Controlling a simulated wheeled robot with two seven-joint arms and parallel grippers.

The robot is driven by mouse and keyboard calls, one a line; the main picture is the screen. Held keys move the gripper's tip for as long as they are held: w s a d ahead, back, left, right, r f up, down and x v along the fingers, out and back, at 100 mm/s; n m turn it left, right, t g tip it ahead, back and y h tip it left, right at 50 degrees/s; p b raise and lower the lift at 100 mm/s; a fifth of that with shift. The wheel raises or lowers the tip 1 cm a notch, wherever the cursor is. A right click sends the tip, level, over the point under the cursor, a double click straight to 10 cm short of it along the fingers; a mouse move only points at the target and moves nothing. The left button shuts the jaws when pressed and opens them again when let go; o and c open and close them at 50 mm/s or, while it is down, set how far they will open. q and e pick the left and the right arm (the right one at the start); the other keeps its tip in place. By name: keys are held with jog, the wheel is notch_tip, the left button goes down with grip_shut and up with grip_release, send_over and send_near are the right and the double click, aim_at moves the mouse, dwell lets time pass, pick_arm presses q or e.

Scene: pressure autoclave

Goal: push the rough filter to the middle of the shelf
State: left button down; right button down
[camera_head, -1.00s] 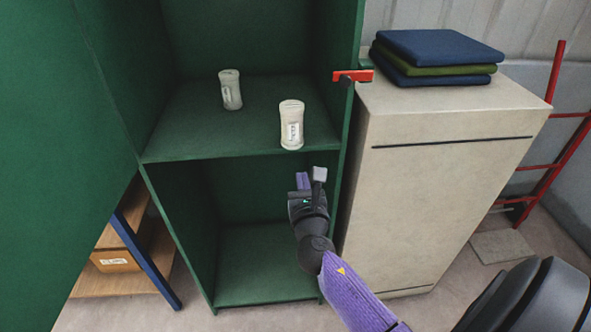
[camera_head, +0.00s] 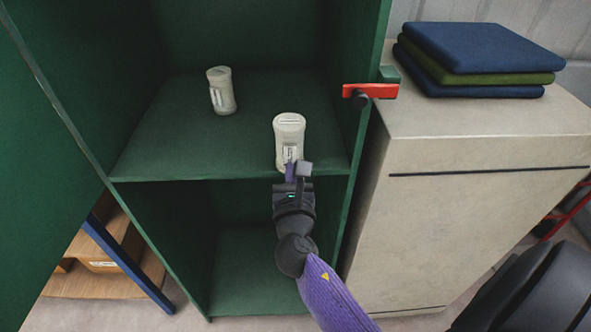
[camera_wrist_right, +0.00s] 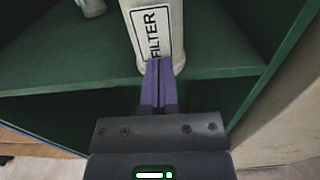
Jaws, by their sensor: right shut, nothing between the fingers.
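The filter (camera_head: 289,135) is a pale, waisted canister with a label, upright near the front edge of the green shelf (camera_head: 180,155), right of its middle. In the right wrist view the filter's label (camera_wrist_right: 152,32) reads "FILTER"; the word "rough" is not readable. My right gripper (camera_head: 298,170) is shut and empty, its purple fingertips at the filter's lower front. The right wrist view shows the fingertips (camera_wrist_right: 157,62) overlapping its base; they look in contact or nearly so. A second similar canister (camera_head: 221,91) stands farther back on the left. My left gripper is out of view.
The green cabinet's right wall stands close to the filter, with a red latch (camera_head: 370,91) on its edge. A beige cabinet (camera_head: 470,210) with folded cloths (camera_head: 480,60) stands right. The shelf's middle is clear.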

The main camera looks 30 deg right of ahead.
aim_at(290, 148)
jog(key=x, duration=0.7)
jog(key=shift+w+d, duration=0.1)
